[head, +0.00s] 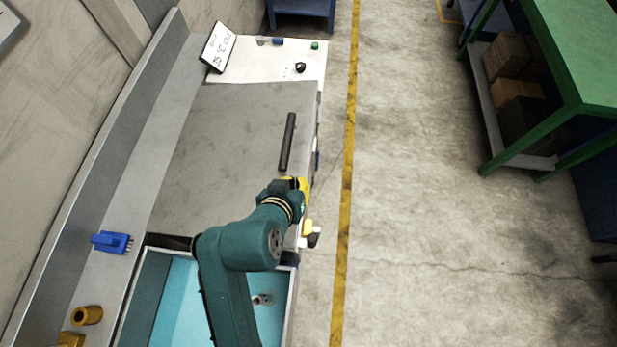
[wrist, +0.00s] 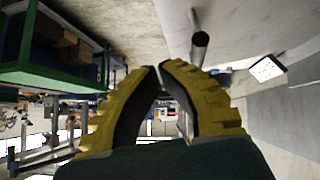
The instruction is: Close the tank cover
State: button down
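The tank cover (head: 225,140) looks like the flat grey panel in the head view, lying beyond the open tank. A dark bar handle (head: 288,142) lies along its right side; its round end also shows in the wrist view (wrist: 199,40). The tank (head: 291,310) is at the bottom, with a teal interior partly hidden by my arm. My gripper (head: 302,184) has yellow fingers and is at the panel's right edge, just nearer than the handle. In the wrist view my gripper's (wrist: 159,67) fingertips nearly meet, with nothing seen between them.
A blue connector-like part (head: 112,242) and a yellow ring (head: 87,315) sit on the left ledge. A small display (head: 218,47) and small items stand on the white far end. A green shelf (head: 580,60) stands at right. The floor between is clear.

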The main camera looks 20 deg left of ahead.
aim_at(301, 176)
jog(key=x, duration=0.6)
jog(key=shift+d+f, duration=0.1)
jog(key=f, duration=0.4)
jog(key=shift+d, duration=0.3)
